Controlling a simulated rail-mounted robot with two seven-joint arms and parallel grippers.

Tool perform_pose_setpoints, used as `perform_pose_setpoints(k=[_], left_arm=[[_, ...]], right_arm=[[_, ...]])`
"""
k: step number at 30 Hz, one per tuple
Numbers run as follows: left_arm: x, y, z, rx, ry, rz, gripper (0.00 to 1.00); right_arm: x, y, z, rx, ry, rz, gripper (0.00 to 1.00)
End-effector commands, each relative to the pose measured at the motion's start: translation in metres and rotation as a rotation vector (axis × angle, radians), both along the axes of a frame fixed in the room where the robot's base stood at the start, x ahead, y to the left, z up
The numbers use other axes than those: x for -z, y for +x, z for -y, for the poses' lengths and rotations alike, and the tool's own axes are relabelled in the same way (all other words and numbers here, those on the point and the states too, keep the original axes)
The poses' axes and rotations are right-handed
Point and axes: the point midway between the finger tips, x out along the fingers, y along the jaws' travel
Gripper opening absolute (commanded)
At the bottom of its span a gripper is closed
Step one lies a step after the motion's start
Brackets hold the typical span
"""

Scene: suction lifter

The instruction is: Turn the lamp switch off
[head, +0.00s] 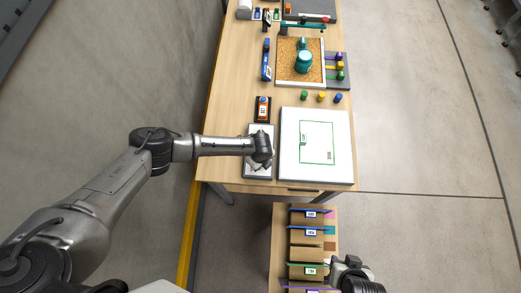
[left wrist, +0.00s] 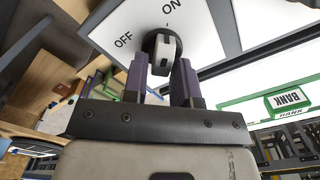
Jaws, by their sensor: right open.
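The lamp switch (left wrist: 162,48) is a dark round knob with a pale grip bar, on a white panel (left wrist: 205,30) printed OFF and ON. The bar lies between the two purple fingers of my left gripper (left wrist: 160,78), which sit close against both its sides. In the head view my left gripper (head: 262,152) is above the white switch panel (head: 258,171) at the table's near left; its fingers and the knob are hidden there. My right gripper (head: 352,272) is at the bottom, open, over the edge of the small shelf, away from the switch.
A white board with a green outline (head: 288,165) lies right of the switch panel. An orange-black device (head: 263,109) stands behind it. A cork tray (head: 284,76) with a teal device (head: 304,62) and several coloured pegs are farther back. A low shelf with boxes (head: 303,238) stands in front.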

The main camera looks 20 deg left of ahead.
Motion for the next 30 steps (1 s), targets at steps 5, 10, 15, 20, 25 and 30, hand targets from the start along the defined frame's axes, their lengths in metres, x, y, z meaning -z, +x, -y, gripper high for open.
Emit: perform_pose_setpoints(k=[5,10,15,20,25,30], left_arm=[[0.000,0.000,0.000,0.000,0.000,0.000,0.09],[0.000,0.000,0.000,0.000,0.000,0.000,0.00],[0.000,0.000,0.000,-0.013,0.000,0.000,0.00],[-0.001,0.000,0.000,-0.069,-0.001,-0.002,0.00],[-0.001,0.001,0.001,-0.188,-0.001,-0.003,0.00],[-0.002,0.003,0.001,-0.347,-0.001,-0.003,0.00]], right_arm=[[0.000,0.000,0.000,0.000,0.000,0.000,0.43],[0.000,0.000,0.000,-0.001,-0.001,0.000,0.43],[-0.001,0.000,0.001,-0.003,-0.005,0.001,0.43],[-0.004,0.000,0.003,-0.006,-0.009,0.000,0.43],[-0.009,0.000,0.003,-0.007,-0.011,0.001,0.43],[-0.016,0.000,0.003,-0.006,-0.009,0.000,0.43]])
